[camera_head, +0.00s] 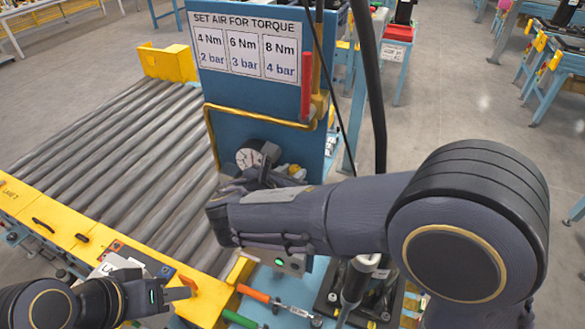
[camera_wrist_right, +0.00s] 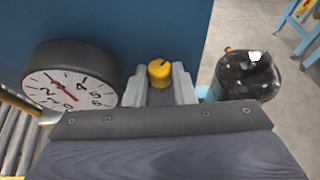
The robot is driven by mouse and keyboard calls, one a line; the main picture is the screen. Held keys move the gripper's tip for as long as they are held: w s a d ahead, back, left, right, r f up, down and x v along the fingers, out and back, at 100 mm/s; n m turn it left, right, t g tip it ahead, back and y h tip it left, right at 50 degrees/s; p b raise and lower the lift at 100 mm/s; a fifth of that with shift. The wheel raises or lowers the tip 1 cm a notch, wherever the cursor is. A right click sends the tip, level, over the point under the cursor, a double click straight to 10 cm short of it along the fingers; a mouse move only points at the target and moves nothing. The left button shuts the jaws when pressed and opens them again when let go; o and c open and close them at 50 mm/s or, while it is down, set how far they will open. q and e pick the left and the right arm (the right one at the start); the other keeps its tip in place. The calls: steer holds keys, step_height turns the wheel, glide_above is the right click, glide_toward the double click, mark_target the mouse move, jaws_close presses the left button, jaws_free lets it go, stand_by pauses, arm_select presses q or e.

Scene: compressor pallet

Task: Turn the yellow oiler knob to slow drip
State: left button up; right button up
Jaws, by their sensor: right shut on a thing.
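The yellow oiler knob (camera_wrist_right: 159,72) shows in the right wrist view, at the far end of my right gripper (camera_wrist_right: 159,86). The gripper's two grey fingers stand on either side of the knob and are shut on it.
A round dial gauge (camera_wrist_right: 70,88) with a red needle sits left of the knob. A dark glossy rounded object (camera_wrist_right: 248,76) is to its right. The blue panel (camera_head: 225,95) carries a torque sign (camera_head: 247,48). A roller conveyor (camera_head: 110,150) lies at the left.

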steer(key=shift+a+m+g+h+p, duration=0.15)
steer(key=shift+m+g+h+p, duration=0.55)
steer(key=shift+m+h, duration=0.3)
steer(key=o, duration=0.7)
